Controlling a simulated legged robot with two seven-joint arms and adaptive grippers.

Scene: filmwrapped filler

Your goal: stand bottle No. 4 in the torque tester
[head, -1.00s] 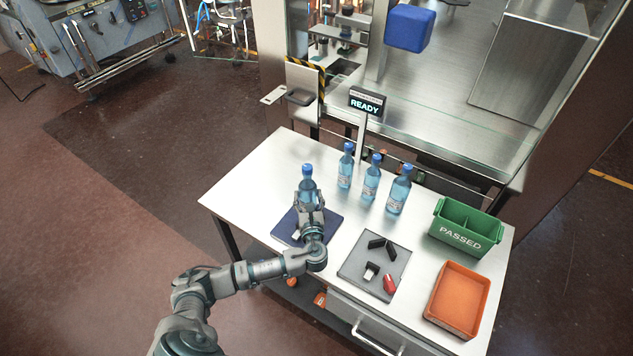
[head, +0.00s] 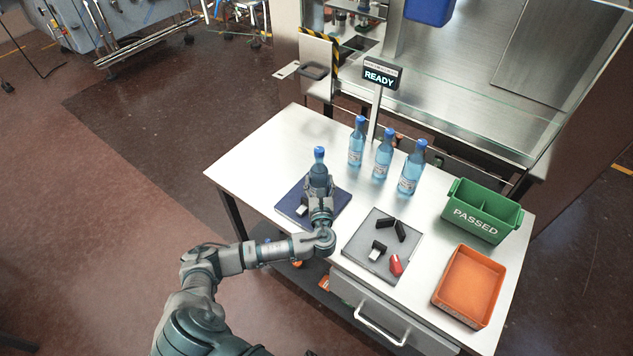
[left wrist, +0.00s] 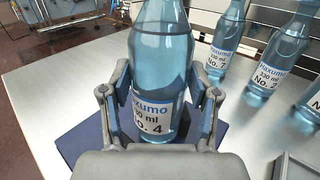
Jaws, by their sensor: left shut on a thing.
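Bottle No. 4 (head: 319,172), clear blue with a blue cap, is upright over a dark blue pad (head: 338,199) on the steel table. My left gripper (head: 319,189) is shut around its body. In the left wrist view its label (left wrist: 151,110) reads "No. 4", with a finger (left wrist: 118,105) on each side. Its base is hidden, so I cannot tell whether it touches the pad. A sign (head: 381,76) behind the table reads READY. No part is clearly marked as the torque tester. My right gripper is not in view.
Three similar bottles (head: 383,158) stand at the table's back; one reads No. 2 (left wrist: 278,65). A grey plate (head: 365,262) holds black blocks and a red piece (head: 396,265). A green PASSED bin (head: 479,222) and an orange tray (head: 440,290) stand at the right. The table's left is clear.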

